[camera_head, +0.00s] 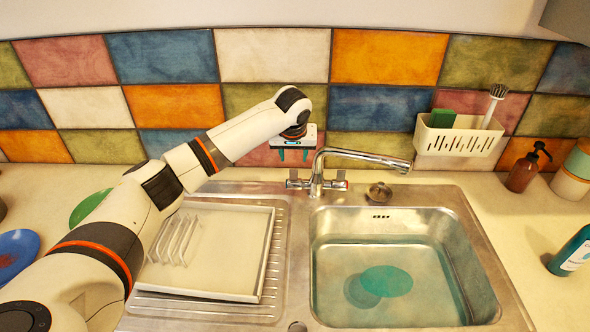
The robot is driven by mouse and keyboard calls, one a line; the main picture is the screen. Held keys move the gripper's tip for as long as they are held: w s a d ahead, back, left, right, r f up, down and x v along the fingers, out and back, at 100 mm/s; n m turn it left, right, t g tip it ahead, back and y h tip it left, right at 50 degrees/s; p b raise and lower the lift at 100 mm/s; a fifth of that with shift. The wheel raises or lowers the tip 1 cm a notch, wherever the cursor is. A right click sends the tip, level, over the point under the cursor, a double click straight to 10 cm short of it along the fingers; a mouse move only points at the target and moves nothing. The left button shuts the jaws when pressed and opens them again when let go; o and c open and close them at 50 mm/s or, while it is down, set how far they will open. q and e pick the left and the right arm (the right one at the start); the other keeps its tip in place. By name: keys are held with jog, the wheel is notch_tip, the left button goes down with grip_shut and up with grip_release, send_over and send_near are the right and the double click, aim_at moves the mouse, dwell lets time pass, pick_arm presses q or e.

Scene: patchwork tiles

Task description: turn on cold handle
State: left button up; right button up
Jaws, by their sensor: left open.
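The chrome faucet (318,166) stands behind the sink, its spout reaching right over the basin. It has a left handle (294,181) and a right handle (341,181); I cannot tell from any marking which is the cold one. My left gripper (293,154) points down just above and behind the left handle, its two teal fingertips apart with nothing between them. I cannot tell whether the fingers touch the handle. No stream shows under the spout. My right gripper is out of view.
The sink basin (460,262) holds water with a green disc in it. A white dish rack (228,250) sits on the drainboard under my left arm. A caddy (458,140) hangs on the tiled wall. Bottles (527,168) stand at the right; plates (14,252) lie at the left.

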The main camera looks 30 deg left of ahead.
aim_at(293, 170)
pick_arm(q)
jog(key=p+x, duration=0.1)
jog(key=x, duration=0.7)
jog(key=shift+f+p, duration=0.25)
jog(key=shift+p, duration=0.05)
jog(key=shift+a+f, duration=0.1)
jog(key=shift+f, duration=0.1)
jog(key=shift+w, duration=0.1)
jog(key=shift+c, duration=0.4)
jog(key=c, duration=0.9)
